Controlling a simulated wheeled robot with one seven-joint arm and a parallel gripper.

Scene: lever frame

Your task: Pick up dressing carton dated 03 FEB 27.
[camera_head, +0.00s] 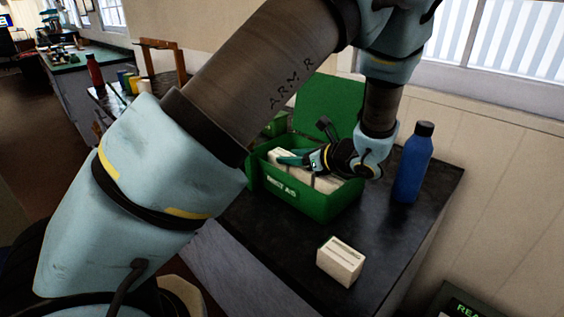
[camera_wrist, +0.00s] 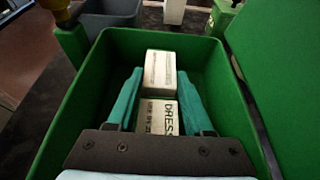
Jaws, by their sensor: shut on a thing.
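The green first-aid box (camera_head: 290,197) stands open on the dark tabletop, with white cartons inside. My gripper (camera_head: 285,157) reaches down into it from the right. Another white carton (camera_head: 340,262) sits alone on the table in front of the box. No date is readable on any carton.
A blue bottle (camera_head: 413,163) stands right of the box, near my wrist. The green lid (camera_head: 335,105) stands raised behind the box. The box walls (camera_wrist: 82,100) rise close around my fingers. Table space right of the loose carton is clear.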

